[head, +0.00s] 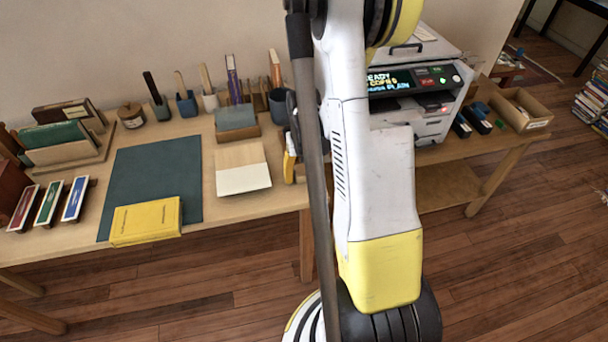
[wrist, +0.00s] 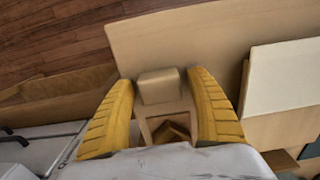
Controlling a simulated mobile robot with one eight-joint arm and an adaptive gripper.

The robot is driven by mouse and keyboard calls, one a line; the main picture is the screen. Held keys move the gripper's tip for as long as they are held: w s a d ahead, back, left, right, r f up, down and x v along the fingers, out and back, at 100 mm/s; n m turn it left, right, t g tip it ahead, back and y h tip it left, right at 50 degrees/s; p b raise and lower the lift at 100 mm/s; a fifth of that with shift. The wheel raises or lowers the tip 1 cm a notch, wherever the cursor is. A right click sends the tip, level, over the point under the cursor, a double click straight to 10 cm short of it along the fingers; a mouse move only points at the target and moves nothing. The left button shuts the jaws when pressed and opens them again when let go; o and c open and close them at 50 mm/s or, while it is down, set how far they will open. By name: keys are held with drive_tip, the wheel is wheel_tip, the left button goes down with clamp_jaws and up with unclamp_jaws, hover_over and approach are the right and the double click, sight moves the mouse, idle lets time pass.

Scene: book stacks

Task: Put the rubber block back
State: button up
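A pale tan block (wrist: 160,86), which looks like the rubber block, shows in the wrist view between my two yellow fingers. It sits at the table-edge end of a small wooden holder (wrist: 146,127) with an open compartment. My gripper (wrist: 160,77) is open around the block, with a narrow gap visible on each side. Whether the block rests in the holder or on the table is hard to tell. In the head view one yellow finger (head: 289,166) shows beside my arm at the table's front; my arm hides the block and holder there.
The wooden table (head: 75,250) carries a cream-and-tan board (head: 243,178) close beside my gripper, a blue-grey mat (head: 150,165) with a yellow book (head: 146,220), and a dark cup (head: 279,106) behind. A printer (head: 420,115) stands on the other side of my arm.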

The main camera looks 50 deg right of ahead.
sight(303, 172)
wheel_tip(303, 172, up, 13)
drive_tip(key=p, duration=0.5)
drive_tip(key=s+a+r+n+t, duration=0.2)
drive_tip(key=a+r, duration=0.6)
drive_tip(key=a, duration=0.4)
drive_tip(key=s+a+r+n+t, duration=0.3)
drive_tip(key=a+r, duration=0.5)
drive_tip(key=a, duration=0.5)
drive_tip(key=shift+s+a+n+t, duration=0.25)
drive_tip(key=shift+n+t, duration=0.45)
drive_tip(key=shift+t, duration=0.4)
